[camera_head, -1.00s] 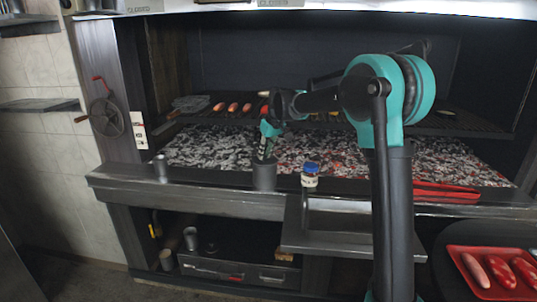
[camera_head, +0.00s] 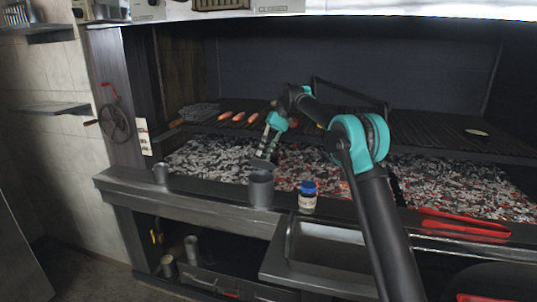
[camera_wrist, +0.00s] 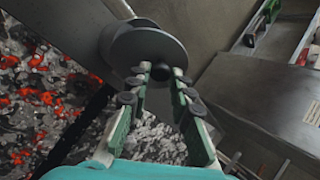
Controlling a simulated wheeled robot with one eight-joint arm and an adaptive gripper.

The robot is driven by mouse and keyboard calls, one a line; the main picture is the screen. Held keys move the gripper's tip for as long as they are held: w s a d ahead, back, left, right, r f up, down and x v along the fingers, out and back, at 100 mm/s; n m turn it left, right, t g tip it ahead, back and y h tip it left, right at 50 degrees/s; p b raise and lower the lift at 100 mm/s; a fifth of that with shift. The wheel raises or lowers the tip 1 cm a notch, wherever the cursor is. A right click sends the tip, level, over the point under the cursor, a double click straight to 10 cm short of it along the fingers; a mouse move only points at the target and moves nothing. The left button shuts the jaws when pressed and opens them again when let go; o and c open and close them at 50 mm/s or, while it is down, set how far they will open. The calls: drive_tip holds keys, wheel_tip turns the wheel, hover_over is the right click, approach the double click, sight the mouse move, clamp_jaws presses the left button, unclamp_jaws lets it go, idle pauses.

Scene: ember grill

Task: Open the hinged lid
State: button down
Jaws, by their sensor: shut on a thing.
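A grey metal cylindrical container (camera_head: 261,191) stands on the front ledge of the grill. In the wrist view a round dark grey lid (camera_wrist: 128,47) lies across its top, seen nearly from above. My gripper (camera_head: 263,162) reaches down to the container's far rim. In the wrist view its fingertips (camera_wrist: 160,73) are closed around a small dark part at the lid's edge. The lid looks about flat; its hinge cannot be made out. The exact contact is partly hidden by the fingers.
A small jar with a blue cap (camera_head: 307,197) stands right of the container, and a grey cup (camera_head: 160,173) stands to its left. Red tongs (camera_head: 462,224) lie on the ledge at right. Glowing coals (camera_head: 430,185) spread behind.

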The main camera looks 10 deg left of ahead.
drive_tip(key=shift+w+g, duration=0.7)
drive_tip(key=shift+g, duration=0.1)
drive_tip(key=c, duration=1.3)
unclamp_jaws()
drive_tip(key=shift+c, duration=0.2)
